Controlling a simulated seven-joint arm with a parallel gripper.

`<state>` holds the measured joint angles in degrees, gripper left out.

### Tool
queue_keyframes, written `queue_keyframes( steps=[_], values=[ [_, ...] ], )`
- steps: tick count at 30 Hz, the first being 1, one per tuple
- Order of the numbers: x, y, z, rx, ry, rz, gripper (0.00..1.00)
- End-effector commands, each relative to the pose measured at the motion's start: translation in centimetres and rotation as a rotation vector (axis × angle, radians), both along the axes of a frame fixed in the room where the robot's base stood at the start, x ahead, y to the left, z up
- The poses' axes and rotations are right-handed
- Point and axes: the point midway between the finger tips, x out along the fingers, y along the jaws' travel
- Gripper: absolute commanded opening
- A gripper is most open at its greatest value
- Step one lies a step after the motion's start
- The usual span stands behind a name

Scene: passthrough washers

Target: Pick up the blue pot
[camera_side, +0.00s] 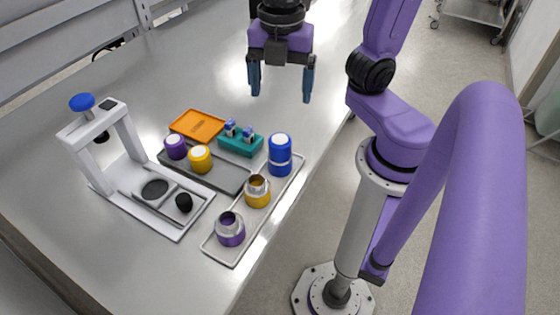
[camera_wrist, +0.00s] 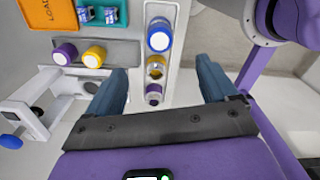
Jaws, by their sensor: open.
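The blue pot (camera_side: 280,155) stands upright on a narrow light tray (camera_side: 224,252), at its far end, with a white top. In the wrist view the blue pot (camera_wrist: 159,36) shows from above, beyond my fingers. My gripper (camera_side: 281,90) is open and empty, high above the table and up from the blue pot in the side view. In the wrist view its two fingers (camera_wrist: 160,88) are spread wide apart, with nothing between them touching.
A yellow pot (camera_side: 257,192) and a purple pot (camera_side: 230,230) share the tray. A dark tray beside it holds purple (camera_side: 175,148) and yellow lids (camera_side: 199,160). A teal holder (camera_side: 240,142), an orange tray (camera_side: 197,125) and a white press (camera_side: 118,150) stand left.

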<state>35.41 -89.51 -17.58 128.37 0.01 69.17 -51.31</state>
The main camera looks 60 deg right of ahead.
Motion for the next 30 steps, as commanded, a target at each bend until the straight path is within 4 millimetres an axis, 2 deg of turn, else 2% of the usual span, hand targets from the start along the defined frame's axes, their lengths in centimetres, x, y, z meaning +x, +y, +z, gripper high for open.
queue_keyframes(
  steps=[5,15,21,30],
  values=[
    [0.1,0.0,-1.6,-0.005,0.004,0.017,0.86],
    [0.0,-0.1,-7.6,-0.007,0.005,0.015,0.86],
    [0.0,0.0,-10.5,-0.005,0.004,0.015,0.86],
    [0.1,0.1,-12.2,-0.001,0.001,0.016,0.86]
  ],
)
